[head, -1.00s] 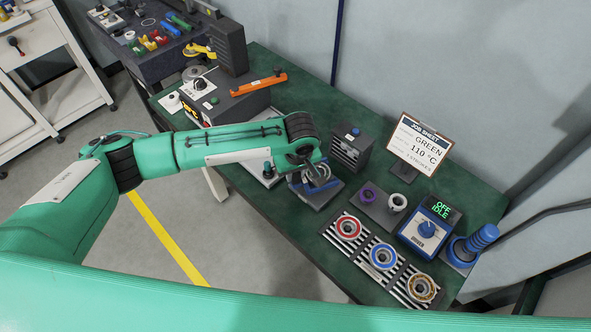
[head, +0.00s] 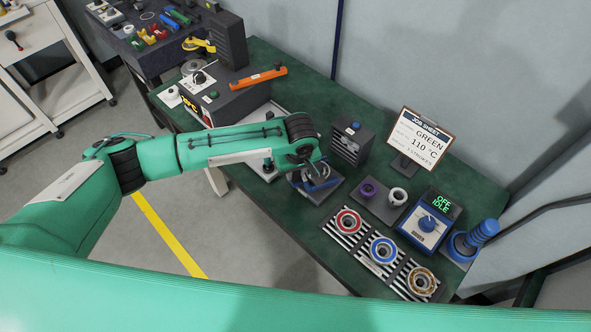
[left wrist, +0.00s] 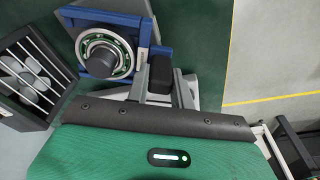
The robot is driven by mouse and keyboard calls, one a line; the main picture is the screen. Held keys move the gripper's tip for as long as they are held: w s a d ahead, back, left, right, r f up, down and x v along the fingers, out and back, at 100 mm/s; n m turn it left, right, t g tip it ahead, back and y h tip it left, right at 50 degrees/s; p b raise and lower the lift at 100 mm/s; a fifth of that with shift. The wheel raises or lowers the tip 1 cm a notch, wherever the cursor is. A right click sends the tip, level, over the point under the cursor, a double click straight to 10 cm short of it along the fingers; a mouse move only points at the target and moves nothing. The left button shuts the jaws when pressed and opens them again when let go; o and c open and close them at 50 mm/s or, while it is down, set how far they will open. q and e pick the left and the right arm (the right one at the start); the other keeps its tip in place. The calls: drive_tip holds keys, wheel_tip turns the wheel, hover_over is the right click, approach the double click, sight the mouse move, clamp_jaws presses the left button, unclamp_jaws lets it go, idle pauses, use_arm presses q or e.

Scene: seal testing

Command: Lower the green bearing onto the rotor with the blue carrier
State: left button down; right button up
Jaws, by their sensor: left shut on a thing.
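The green bearing (left wrist: 123,48) shows in the left wrist view as a steel ring with a green band. It sits in the blue carrier (left wrist: 137,32), around the dark rotor shaft (left wrist: 103,61). How far down the shaft it is, I cannot tell. My left gripper (left wrist: 161,85) is shut on the carrier's near side. In the head view my left gripper (head: 306,162) is over the rotor stand (head: 330,191), with the blue carrier (head: 322,186) under it, and the arm hides much of the bearing. My right gripper is not in view.
A dark slotted box (head: 350,145) stands close behind the rotor stand; it also shows in the left wrist view (left wrist: 30,78). Red (head: 348,222), blue (head: 384,251) and brown (head: 421,281) bearings lie on striped pads to the right. A heater (head: 424,226) reads OFF IDLE beside a job sheet (head: 418,139).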

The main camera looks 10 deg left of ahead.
use_arm(q)
drive_tip(key=shift+f, duration=0.65)
idle(0.9)
drive_tip(key=shift+s+a+r+p, duration=0.15)
drive_tip(key=shift+s+a+p, duration=0.15)
drive_tip(key=shift+a+p, duration=0.45)
drive_tip(key=shift+s+a+p, duration=0.4)
drive_tip(key=shift+a+p, duration=0.35)
drive_tip(key=shift+s+a+p, duration=0.45)
drive_tip(key=shift+a+p, duration=0.3)
drive_tip(key=shift+p, duration=0.05)
drive_tip(key=shift+s+a+p, duration=0.4)
drive_tip(key=shift+a+p, duration=0.35)
drive_tip(key=shift+s+a+p, duration=0.3)
drive_tip(key=shift+a+p, duration=0.1)
drive_tip(key=shift+a, duration=0.1)
drive_tip(key=shift+s+a+p, duration=0.25)
drive_tip(key=shift+a+p, duration=0.15)
drive_tip(key=shift+a, duration=0.4)
drive_tip(key=shift+a, duration=0.1)
